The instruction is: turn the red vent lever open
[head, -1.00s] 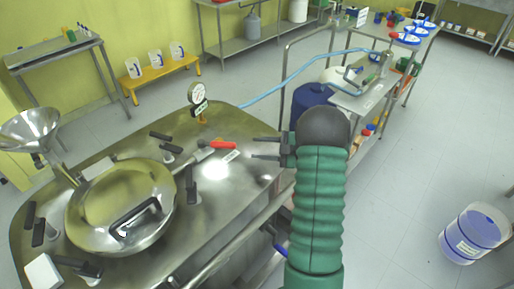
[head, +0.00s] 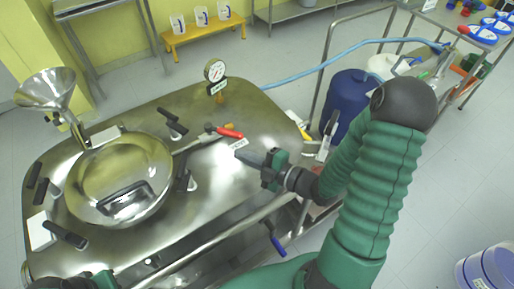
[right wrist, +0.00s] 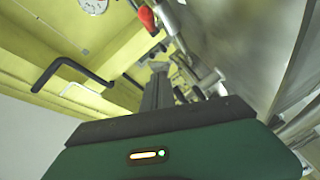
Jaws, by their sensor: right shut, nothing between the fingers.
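The red vent lever (head: 229,133) lies near the back right of the steel reactor lid (head: 215,175), beside a valve on a thin pipe. It also shows at the top of the right wrist view (right wrist: 147,17). My right gripper (head: 243,155) is shut and empty. Its tips point left, just in front of the lever in the head view and apart from it; in the right wrist view its fingers (right wrist: 157,92) reach up towards the lever. A white label (head: 240,143) is between them. A green and black part of my left arm shows at the bottom left; its fingers cannot be made out.
A pressure gauge (head: 215,70) stands behind the lever. A round domed hatch (head: 118,180), black clamp handles (head: 172,125) and a steel funnel (head: 47,95) crowd the lid's left side. A blue hose (head: 310,70) runs behind to the cart.

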